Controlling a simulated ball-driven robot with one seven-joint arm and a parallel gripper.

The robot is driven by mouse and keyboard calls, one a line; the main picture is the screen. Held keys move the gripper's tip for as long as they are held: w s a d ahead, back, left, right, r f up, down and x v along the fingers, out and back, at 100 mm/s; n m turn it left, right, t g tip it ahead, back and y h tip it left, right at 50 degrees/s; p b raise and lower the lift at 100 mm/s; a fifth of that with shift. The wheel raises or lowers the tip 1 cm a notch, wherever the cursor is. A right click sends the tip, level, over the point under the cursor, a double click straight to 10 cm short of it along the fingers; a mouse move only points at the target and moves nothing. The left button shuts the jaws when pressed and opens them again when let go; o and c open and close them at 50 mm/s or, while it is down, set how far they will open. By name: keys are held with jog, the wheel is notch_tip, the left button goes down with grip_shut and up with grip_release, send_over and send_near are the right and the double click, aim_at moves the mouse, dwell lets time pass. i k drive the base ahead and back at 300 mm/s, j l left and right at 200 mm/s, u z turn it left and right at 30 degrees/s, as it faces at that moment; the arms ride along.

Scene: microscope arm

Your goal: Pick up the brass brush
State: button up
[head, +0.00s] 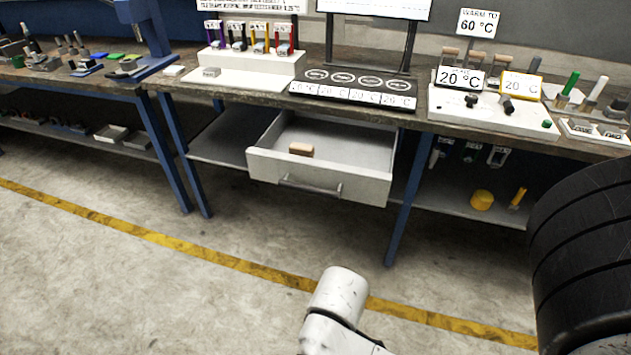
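I cannot make out for sure which thing is the brass brush. A small tan block (301,149) lies in the open white drawer (335,186), toward its left side; it is too small to tell whether it has bristles. White parts of my arm (338,296) rise from the bottom edge, over the floor in front of the drawer. My gripper is not in view, and what it may hold is hidden.
The workbench (425,124) carries a white rack (247,65), a row of labelled pads (352,88) and a white temperature unit (490,112). Blue legs (402,212) flank the drawer. A yellow cylinder (481,199) stands on the lower right shelf. The floor in front is clear.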

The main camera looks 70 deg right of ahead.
aim_at(296, 149)
jog(key=z, duration=3)
jog(key=u, duration=1.8)
jog(key=i+j, duration=0.2)
jog(key=j, duration=0.15)
jog(key=i+j, duration=0.2)
jog(key=j, duration=0.2)
jog(key=i+j, duration=0.45)
jog(key=j, duration=0.3)
